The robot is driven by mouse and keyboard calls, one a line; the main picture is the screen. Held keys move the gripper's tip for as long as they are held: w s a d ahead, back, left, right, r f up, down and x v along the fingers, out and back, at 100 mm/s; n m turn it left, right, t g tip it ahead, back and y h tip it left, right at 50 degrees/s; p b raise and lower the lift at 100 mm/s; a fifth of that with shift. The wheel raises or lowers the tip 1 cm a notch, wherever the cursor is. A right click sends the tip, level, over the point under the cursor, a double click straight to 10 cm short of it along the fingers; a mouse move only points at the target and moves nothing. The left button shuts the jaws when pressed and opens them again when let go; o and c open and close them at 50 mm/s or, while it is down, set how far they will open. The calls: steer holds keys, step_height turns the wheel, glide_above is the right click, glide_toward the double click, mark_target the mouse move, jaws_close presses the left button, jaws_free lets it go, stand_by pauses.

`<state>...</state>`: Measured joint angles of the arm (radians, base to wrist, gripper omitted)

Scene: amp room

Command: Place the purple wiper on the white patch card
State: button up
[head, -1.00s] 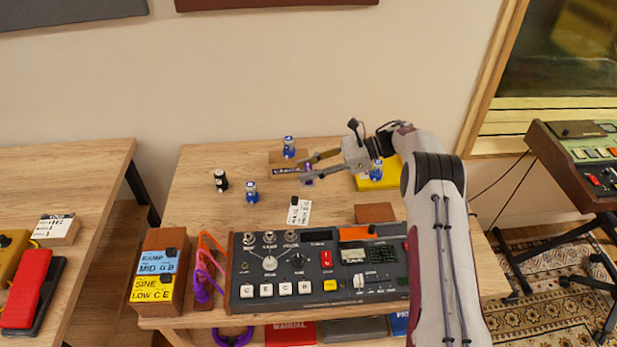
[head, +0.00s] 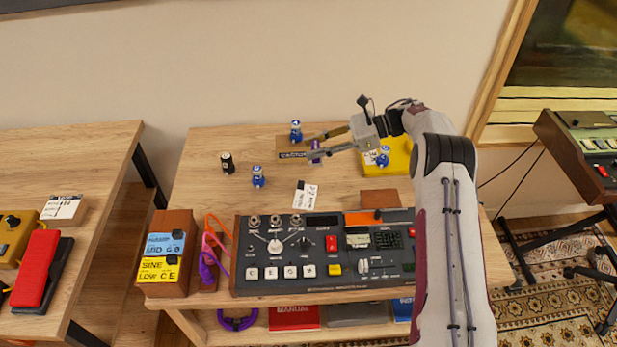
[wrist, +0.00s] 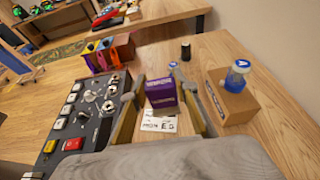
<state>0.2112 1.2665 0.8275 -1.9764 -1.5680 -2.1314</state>
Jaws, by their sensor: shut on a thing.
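The purple wiper (head: 316,150) is a small block between the fingers of my gripper (head: 312,147). The wrist view shows the wiper (wrist: 161,94) upright between the two fingers (wrist: 160,103), which are shut on it. The white patch card (head: 305,196) lies on the table between my gripper and the mixer-like console, with a dark patch at its far end. In the wrist view the card (wrist: 158,124) shows below the wiper, which partly hides it. In the head view my gripper is on the far side of the card, above the table.
A cardboard box (head: 288,154) with a blue-and-white bottle (head: 296,131) on it stands close behind my gripper. Another such bottle (head: 258,177) and a black jar (head: 228,163) stand to the left. The console (head: 326,252) fills the front. Bare table lies left of the card.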

mark_target(314, 148)
steer(key=shift+s+a+r, duration=0.1)
steer(key=shift+s+r, duration=0.1)
steer(key=shift+r, duration=0.5)
steer(key=shift+s+r, duration=0.2)
steer(key=shift+r, duration=0.45)
steer(key=shift+s+a+r+m+t, duration=0.1)
steer(key=shift+s+r+m+t, duration=0.15)
steer(key=shift+m+t, duration=0.2)
steer(key=shift+s+a+r+m+t, duration=0.1)
steer(key=shift+r+m+t, duration=0.2)
steer(key=shift+t, duration=0.25)
steer(key=shift+s+a+m+t, duration=0.1)
steer(key=shift+s+m+t, duration=0.1)
steer(key=shift+m+t, duration=0.15)
steer(key=f+t, duration=0.1)
steer(key=s+f+m, duration=0.1)
steer(key=f, duration=0.1)
steer(key=f+m+t+h, duration=0.1)
steer(key=shift+s+d+f+t, duration=0.2)
steer(key=shift+d+f+t, duration=0.15)
steer(key=shift+d, duration=0.05)
steer(key=shift+f, duration=3.15)
steer(key=shift+f, duration=0.1)
